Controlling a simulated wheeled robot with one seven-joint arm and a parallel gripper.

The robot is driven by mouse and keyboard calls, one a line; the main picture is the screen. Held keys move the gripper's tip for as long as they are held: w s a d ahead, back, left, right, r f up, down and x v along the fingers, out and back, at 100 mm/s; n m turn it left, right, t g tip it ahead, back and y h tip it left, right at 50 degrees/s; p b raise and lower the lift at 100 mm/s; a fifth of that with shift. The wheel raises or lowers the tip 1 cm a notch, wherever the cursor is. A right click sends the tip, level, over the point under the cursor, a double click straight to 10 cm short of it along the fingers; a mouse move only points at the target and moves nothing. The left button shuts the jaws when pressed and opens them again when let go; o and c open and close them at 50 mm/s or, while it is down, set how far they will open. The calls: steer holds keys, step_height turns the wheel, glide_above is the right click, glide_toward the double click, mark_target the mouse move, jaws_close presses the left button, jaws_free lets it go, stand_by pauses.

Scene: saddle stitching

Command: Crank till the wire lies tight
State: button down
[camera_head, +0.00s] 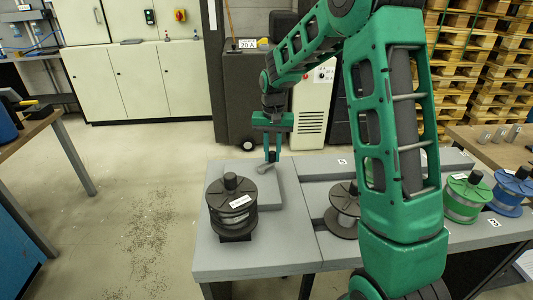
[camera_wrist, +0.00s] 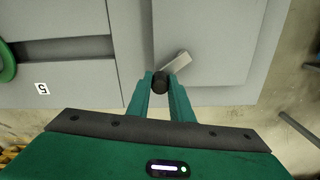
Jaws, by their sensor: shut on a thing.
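My gripper (camera_head: 272,156) is at the far side of the grey table, fingers pointing down. In the wrist view its two green fingers (camera_wrist: 160,86) are closed around the dark round knob (camera_wrist: 160,80) of a crank. The crank's light grey arm (camera_wrist: 178,63) runs from the knob up and to the right. A dark spool (camera_head: 229,208) with a white label stands upright nearer the front. I cannot make out the wire or its tightness.
Another dark spool (camera_head: 345,212) is partly behind my arm. A green spool (camera_head: 464,198) and a blue spool (camera_head: 512,190) stand to the right. A grey machine cabinet (camera_head: 247,90) is behind the table. The floor left of the table is open.

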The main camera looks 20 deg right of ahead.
steer(key=s+m, duration=0.1)
steer(key=m, duration=0.3)
steer(key=shift+s+d, duration=0.1)
steer(key=shift+s, duration=0.3)
steer(key=shift+s+a+m, duration=0.2)
steer(key=shift+s+m, duration=0.25)
steer(key=shift+m, duration=0.75)
steer(key=shift+s+m, duration=0.1)
steer(key=shift+m, duration=0.2)
steer(key=shift+a, duration=0.2)
steer(key=c, duration=1.7)
jaws_free()
steer(key=shift+o, duration=0.6)
steer(key=shift+d, duration=0.1)
step_height(320, 180, up, 11)
steer(key=shift+f, duration=0.15)
